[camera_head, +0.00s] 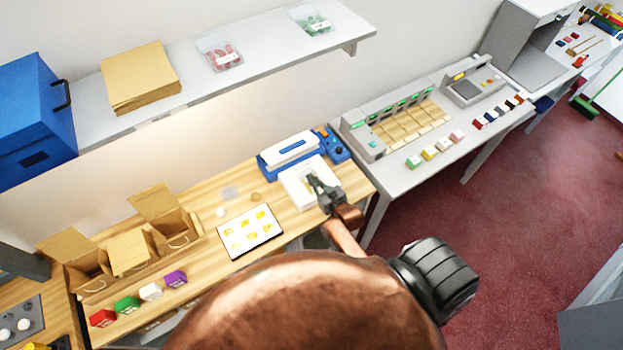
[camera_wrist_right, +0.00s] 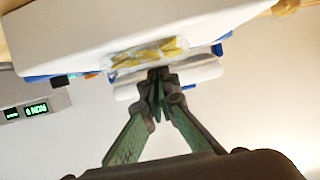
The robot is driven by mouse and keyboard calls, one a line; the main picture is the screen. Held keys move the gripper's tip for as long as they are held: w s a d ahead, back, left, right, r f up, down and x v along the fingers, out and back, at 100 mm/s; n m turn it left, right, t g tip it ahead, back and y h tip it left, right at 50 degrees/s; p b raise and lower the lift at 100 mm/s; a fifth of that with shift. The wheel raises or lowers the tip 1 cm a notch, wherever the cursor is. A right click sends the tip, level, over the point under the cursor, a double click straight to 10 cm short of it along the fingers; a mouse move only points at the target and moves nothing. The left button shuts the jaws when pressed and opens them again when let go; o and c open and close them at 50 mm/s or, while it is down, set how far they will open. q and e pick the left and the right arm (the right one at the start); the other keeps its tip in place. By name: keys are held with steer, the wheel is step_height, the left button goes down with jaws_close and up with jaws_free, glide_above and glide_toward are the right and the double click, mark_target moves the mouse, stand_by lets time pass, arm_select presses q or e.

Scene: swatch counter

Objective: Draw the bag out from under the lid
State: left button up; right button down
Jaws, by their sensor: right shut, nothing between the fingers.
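A clear bag with yellow pieces (camera_wrist_right: 145,54) lies along the edge of a white block (camera_wrist_right: 90,38) in the right wrist view. In the head view the same block (camera_head: 294,190) stands in front of a blue sealer with a white lid (camera_head: 290,148). The lid also shows in the wrist view (camera_wrist_right: 205,73), beside the bag; I cannot tell whether it covers part of it. My right gripper (camera_head: 314,181) is shut and empty over the block, its fingertips (camera_wrist_right: 158,82) close to the bag's edge. In the head view the gripper hides much of the bag. My left gripper is out of view.
A white tray with yellow pieces (camera_head: 250,231) lies left of the block. Open cardboard boxes (camera_head: 130,252) and several small coloured boxes (camera_head: 126,305) stand further left. A grey counter (camera_head: 400,178) with machines is to the right. A shelf (camera_head: 230,84) hangs above.

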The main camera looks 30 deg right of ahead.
steer(key=shift+s+d+r+p, duration=0.1)
steer(key=shift+s+r+p, duration=0.15)
steer(key=shift+p, duration=0.5)
steer(key=shift+r+p, duration=0.1)
steer(key=shift+p, duration=0.2)
steer(key=s, duration=0.3)
steer(key=s+b, duration=0.1)
steer(key=s, duration=0.3)
steer(key=s+b, duration=0.1)
steer(key=s, duration=0.2)
steer(key=shift+s+a, duration=0.25)
steer(key=shift+s, duration=0.7)
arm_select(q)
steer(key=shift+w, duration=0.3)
arm_select(e)
steer(key=shift+a, duration=0.1)
